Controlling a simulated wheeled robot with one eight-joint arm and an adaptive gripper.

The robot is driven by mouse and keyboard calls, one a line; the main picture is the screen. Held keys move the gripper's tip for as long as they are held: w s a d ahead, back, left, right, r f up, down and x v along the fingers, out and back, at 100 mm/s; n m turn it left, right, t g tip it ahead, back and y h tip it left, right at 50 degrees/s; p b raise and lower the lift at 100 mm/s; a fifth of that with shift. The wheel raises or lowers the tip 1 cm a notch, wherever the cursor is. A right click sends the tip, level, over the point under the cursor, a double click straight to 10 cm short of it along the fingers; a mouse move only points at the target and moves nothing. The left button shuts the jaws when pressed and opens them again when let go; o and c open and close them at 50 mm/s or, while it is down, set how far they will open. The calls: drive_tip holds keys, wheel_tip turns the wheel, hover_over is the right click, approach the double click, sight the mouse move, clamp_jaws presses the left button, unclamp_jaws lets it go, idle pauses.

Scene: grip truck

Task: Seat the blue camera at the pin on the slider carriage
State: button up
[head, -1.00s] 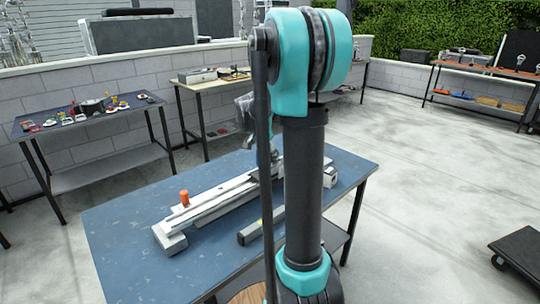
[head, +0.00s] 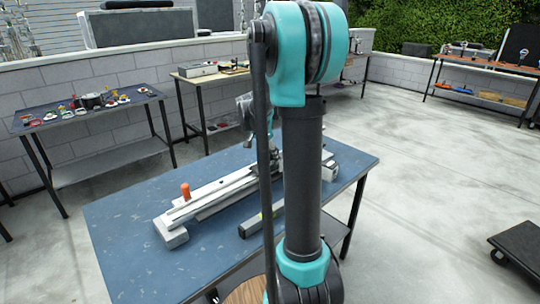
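The slider (head: 215,197) lies across the blue-topped table in the head view, a long pale rail running from lower left to upper right. An orange upright piece (head: 185,190) stands near its left end. The slider's middle is hidden behind my arm, and I cannot make out the carriage or its pin. I cannot make out a blue camera in this view. My gripper (head: 246,108) shows only in part, above the far side of the table beside my arm column. It is too small and too covered to tell whether it is open or holds anything.
A grey bar (head: 258,222) lies in front of the slider on the blue-topped table (head: 120,235). A side table (head: 60,118) with several small items stands at the left. Another table (head: 205,72) stands by the wall. A dark low cart (head: 520,255) is at the right.

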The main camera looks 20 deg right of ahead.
drive_tip(key=o, duration=0.5)
drive_tip(key=shift+s+d, duration=0.15)
drive_tip(key=shift+s, duration=0.1)
drive_tip(key=shift+o, duration=0.2)
drive_tip(key=shift+w, duration=0.1)
drive_tip(key=shift+a+r, duration=0.2)
drive_tip(key=shift+r, duration=0.15)
drive_tip(key=v, duration=1.1)
drive_tip(key=shift+a+r, duration=0.1)
